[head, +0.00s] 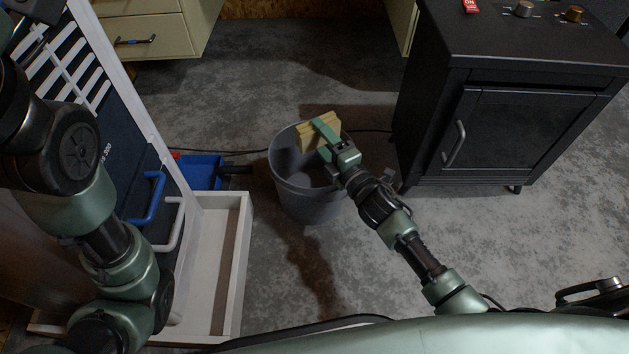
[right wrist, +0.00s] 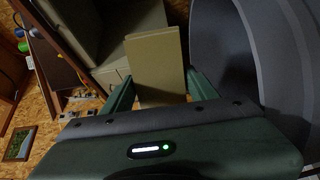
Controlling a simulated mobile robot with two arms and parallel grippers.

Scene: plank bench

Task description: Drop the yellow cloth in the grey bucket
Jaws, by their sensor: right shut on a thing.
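The yellow cloth (head: 306,138) is a flat, block-like folded piece at the far side of the bucket's mouth in the head view. My right gripper (head: 324,133) is shut on it and holds it over the opening. In the right wrist view the cloth (right wrist: 157,62) stands between the two green fingers. The grey bucket (head: 309,203) stands upright on the floor. Its dark wall (right wrist: 226,45) curves along the right of the right wrist view. The arm hides part of the rim. My left arm shows at the left of the head view, but its gripper is not visible.
A black cabinet (head: 510,130) stands to the right of the bucket. A blue dustpan-like object (head: 201,172) and a white tray-like base (head: 238,262) are to its left. Cream drawers (head: 150,30) stand behind. A dark cable crosses the floor. The grey floor in front is clear.

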